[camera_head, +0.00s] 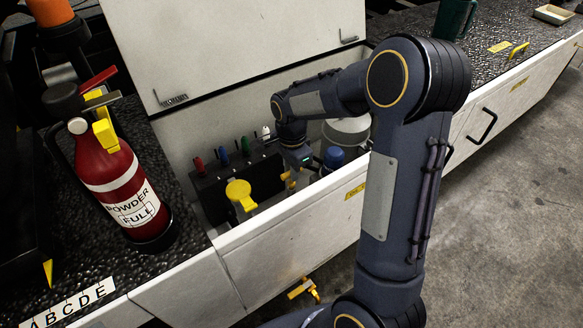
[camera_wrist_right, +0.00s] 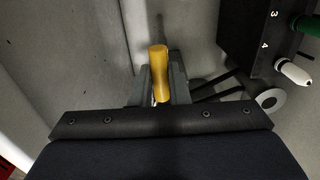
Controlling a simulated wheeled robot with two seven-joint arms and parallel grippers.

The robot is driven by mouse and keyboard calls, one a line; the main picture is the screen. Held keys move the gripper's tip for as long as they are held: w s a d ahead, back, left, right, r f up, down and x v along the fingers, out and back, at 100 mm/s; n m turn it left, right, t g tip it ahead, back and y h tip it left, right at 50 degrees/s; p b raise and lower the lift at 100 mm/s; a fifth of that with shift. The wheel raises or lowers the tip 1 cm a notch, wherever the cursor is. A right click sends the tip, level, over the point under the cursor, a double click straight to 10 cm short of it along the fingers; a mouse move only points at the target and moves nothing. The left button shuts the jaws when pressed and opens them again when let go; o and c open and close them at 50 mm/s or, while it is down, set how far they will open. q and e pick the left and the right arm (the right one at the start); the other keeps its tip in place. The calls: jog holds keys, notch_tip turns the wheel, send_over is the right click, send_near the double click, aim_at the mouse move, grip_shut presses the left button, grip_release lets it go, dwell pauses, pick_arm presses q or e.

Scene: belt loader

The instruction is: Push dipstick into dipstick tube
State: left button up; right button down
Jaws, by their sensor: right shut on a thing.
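The yellow dipstick handle (camera_wrist_right: 159,68) stands between the two grey fingers of my right gripper (camera_wrist_right: 160,84) in the right wrist view. The gripper is shut on it. In the head view my right gripper (camera_head: 291,176) reaches down into the open compartment, and a small part of the yellow handle (camera_head: 286,177) shows beside it. The dipstick's rod is hidden below the handle in the wrist view. I cannot make out the dipstick tube's mouth, or whether the rod is in it. My left gripper is not in view.
The compartment's front wall (camera_head: 290,232) and raised lid (camera_head: 235,40) bound the space. A black block (camera_head: 212,190) with coloured handles and a yellow cap (camera_head: 239,190) stand left of the gripper, a blue cap (camera_head: 333,157) right. A red fire extinguisher (camera_head: 110,178) stands outside, at left.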

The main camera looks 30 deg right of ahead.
jog(key=shift+f+b, duration=0.5)
jog(key=shift+f, duration=0.3)
jog(key=c, duration=1.3)
grip_release()
jog(key=shift+r+p, duration=0.85)
jog(key=shift+r, duration=3.1)
